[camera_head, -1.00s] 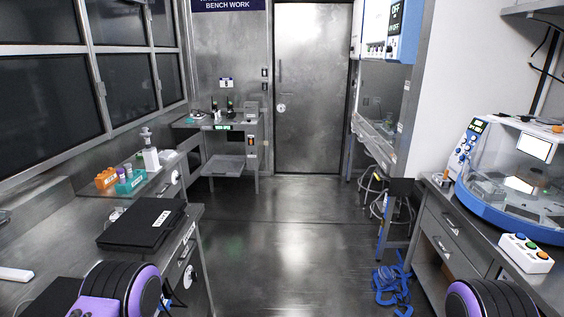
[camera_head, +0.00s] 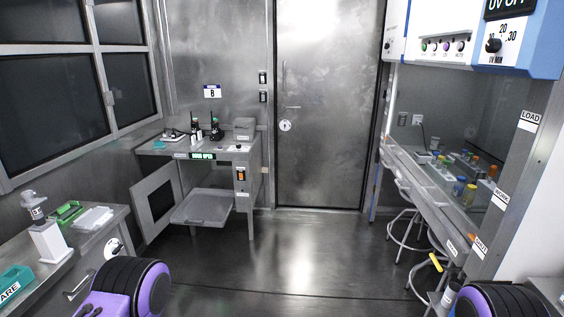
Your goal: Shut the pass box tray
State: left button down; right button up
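The pass box (camera_head: 218,150) stands against the back wall, left of the metal door. Its grey tray (camera_head: 203,207) sticks out at the front, low down and level. The pass box door (camera_head: 158,203) is swung open to the left of the tray. A green lit display (camera_head: 203,156) on the top front edge appears to read "DOOR OPEN". Only purple and black parts of my arms show at the bottom left and bottom right, well short of the tray.
A left bench (camera_head: 90,240) holds a white pump bottle (camera_head: 47,235) and a teal rack (camera_head: 12,285). On the right is a safety cabinet (camera_head: 470,190) with bottles inside and stools (camera_head: 405,225) below. The floor (camera_head: 300,260) in the middle is clear up to the back wall.

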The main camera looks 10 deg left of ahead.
aim_at(206, 207)
jog(key=i, duration=1.65)
jog(key=u, duration=1.65)
jog(key=i, duration=1.3)
jog(key=z, duration=0.95)
jog(key=i, duration=0.45)
